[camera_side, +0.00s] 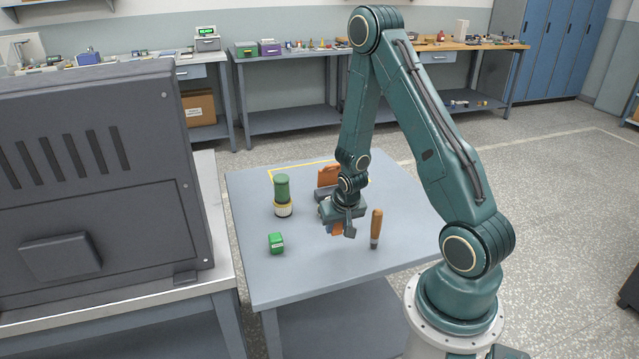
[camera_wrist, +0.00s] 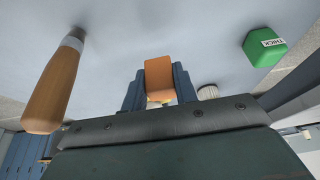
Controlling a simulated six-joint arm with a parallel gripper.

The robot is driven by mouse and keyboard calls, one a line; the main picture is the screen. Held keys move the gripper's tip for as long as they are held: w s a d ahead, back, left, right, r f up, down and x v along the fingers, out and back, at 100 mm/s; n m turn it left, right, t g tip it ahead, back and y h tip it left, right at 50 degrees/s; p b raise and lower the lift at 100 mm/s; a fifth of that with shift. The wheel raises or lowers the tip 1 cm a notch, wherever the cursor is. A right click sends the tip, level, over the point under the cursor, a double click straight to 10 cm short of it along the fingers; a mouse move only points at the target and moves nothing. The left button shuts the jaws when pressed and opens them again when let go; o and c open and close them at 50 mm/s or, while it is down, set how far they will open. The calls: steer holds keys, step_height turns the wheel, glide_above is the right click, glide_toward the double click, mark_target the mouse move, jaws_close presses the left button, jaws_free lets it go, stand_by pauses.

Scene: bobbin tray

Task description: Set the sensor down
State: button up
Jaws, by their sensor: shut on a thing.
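My gripper (camera_side: 339,228) is low over the grey table, shut on an orange block that I take to be the sensor (camera_wrist: 159,74). In the wrist view the block sits between the two dark fingers (camera_wrist: 159,90). In the side view only a small orange part of the sensor (camera_side: 334,229) shows, with the fingers and wrist hiding the rest. I cannot tell whether its underside touches the table.
A tool with a wooden handle (camera_side: 376,224) stands close to the right of my gripper. A green box (camera_side: 276,243) and a green-topped cylinder (camera_side: 282,190) stand to the left. Another orange thing (camera_side: 328,176) is behind. The front of the table (camera_side: 325,275) is clear.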

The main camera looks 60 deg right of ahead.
mark_target(334, 245)
steer(key=shift+f, duration=0.5)
steer(key=shift+f, duration=1.9)
steer(key=shift+f, duration=0.15)
steer(key=o, duration=1)
steer(key=shift+c, duration=0.2)
steer(key=v, duration=1.2)
